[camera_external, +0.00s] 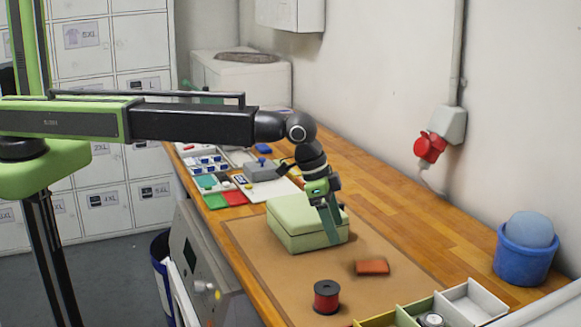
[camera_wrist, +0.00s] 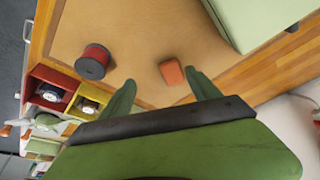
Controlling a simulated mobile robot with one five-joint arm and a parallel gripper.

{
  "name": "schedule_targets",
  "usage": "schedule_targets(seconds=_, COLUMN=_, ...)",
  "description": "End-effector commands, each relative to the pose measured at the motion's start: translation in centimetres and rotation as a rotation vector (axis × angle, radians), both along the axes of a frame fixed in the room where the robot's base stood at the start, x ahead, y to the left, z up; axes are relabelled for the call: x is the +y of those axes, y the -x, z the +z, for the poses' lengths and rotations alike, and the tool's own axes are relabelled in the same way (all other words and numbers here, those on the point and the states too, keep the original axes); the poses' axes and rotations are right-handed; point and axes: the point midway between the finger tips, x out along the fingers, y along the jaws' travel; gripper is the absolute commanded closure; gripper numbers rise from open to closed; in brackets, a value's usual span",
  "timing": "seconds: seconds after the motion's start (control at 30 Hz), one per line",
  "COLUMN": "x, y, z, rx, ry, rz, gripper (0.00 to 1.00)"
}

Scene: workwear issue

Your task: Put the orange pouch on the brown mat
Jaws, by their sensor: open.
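The orange pouch (camera_external: 372,267) lies on the brown mat (camera_external: 263,252), right of its middle in the external view. In the wrist view the pouch (camera_wrist: 172,73) is over the bare mat (camera_wrist: 140,30), near the right fingertip. My gripper (camera_external: 330,225) is open and empty, in front of the pale green box and up and left of the pouch in the external view. In the wrist view the two green fingers of my gripper (camera_wrist: 160,77) are spread, with the pouch seen just past the tips and apart from them.
A pale green box (camera_external: 295,224) stands on the mat close by my gripper. A dark red spool (camera_external: 326,297) stands near the mat's front. Open trays (camera_external: 470,302) line the front right. A blue bucket (camera_external: 524,262) is by the wall.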

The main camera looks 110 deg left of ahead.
Motion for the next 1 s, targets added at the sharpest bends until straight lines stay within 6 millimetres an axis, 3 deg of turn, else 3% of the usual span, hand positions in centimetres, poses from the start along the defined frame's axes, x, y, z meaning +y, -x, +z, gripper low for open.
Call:
schedule_targets(seconds=0.03, x=-2.3, y=4.1, z=-0.2, rx=0.029, ry=0.005, rz=-0.019, gripper=0.29)
schedule_targets(seconds=0.2, x=-9.1, y=17.2, z=-1.0, rx=0.159, ry=0.025, rz=-0.094, gripper=0.29)
schedule_targets(seconds=0.3, x=-12.2, y=24.5, z=-1.2, rx=0.235, ry=0.032, rz=-0.136, gripper=0.29)
schedule_targets(seconds=0.43, x=-14.5, y=31.0, z=-1.3, rx=0.305, ry=0.036, rz=-0.176, gripper=0.29)
schedule_targets(seconds=0.5, x=-15.1, y=32.9, z=-1.3, rx=0.328, ry=0.038, rz=-0.188, gripper=0.29)
schedule_targets(seconds=0.6, x=-15.4, y=33.9, z=-1.3, rx=0.343, ry=0.038, rz=-0.195, gripper=0.29)
schedule_targets(seconds=0.87, x=-15.4, y=33.8, z=-1.5, rx=0.344, ry=0.038, rz=-0.195, gripper=0.29)
schedule_targets(seconds=1.0, x=-15.4, y=33.7, z=-4.5, rx=0.344, ry=0.038, rz=-0.194, gripper=0.29)
